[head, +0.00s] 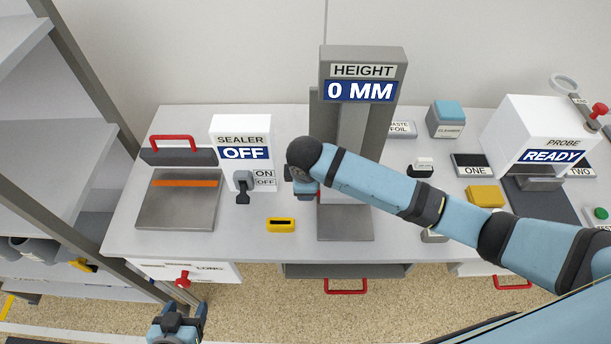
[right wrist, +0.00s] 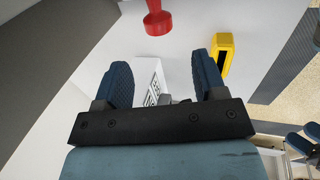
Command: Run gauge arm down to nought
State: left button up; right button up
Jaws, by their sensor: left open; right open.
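The height gauge (head: 363,70) stands at the back middle of the bench as a grey column on a grey base plate (head: 345,224). Its display reads 0 MM. My right gripper (head: 301,186) is at the left side of the column; my forearm and wrist hide the column's lower part and any gauge arm there. In the right wrist view the fingers (right wrist: 160,70) are apart with nothing gripped. A red knob (right wrist: 157,22) shows just beyond them; I cannot tell whether it belongs to the gauge. My left gripper (head: 178,314) is open and empty in front of the bench.
The sealer box (head: 240,140) reads OFF, with a lever (head: 243,183) and a flat press (head: 178,207) beside it. A yellow block (head: 281,225) lies near the front edge. The probe box (head: 548,130) reads READY at right. Shelves stand at left.

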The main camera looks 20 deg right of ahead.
jog(key=shift+v, duration=2.4)
